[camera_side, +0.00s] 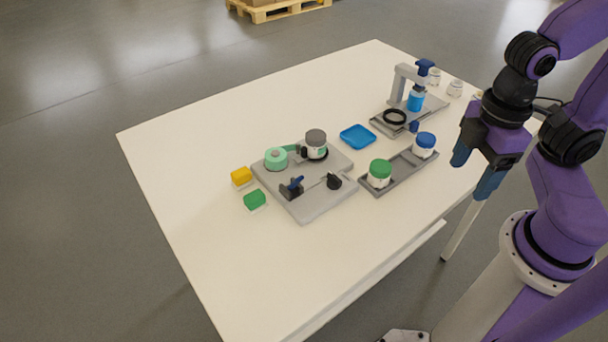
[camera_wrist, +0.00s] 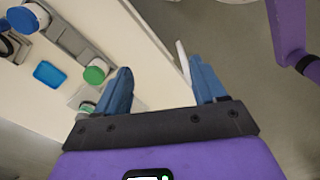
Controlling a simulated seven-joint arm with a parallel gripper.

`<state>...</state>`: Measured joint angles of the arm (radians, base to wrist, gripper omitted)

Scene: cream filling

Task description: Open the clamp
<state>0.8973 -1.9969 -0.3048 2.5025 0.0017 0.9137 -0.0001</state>
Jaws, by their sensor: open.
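A grey fixture plate (camera_side: 310,208) lies on the white table in the side view. On it is a clamp with a blue handle (camera_side: 295,183) on a dark base at the front left, and a black knob (camera_side: 334,181) on its right. A jar with a grey lid (camera_side: 316,138) stands at the back of the plate, with black clamp parts around it. My gripper (camera_side: 474,170) is open and empty, near the table's right edge and well away from the plate. Its blue fingers also show apart in the wrist view (camera_wrist: 162,85). I cannot tell the clamp's exact position.
A mint-green round part (camera_side: 276,158) sits on the plate. A rack (camera_side: 402,175) with green-lidded (camera_side: 379,172) and blue-lidded (camera_side: 425,142) jars, a blue tray (camera_side: 357,136) and a press stand (camera_side: 398,85) are nearby. The front table is clear.

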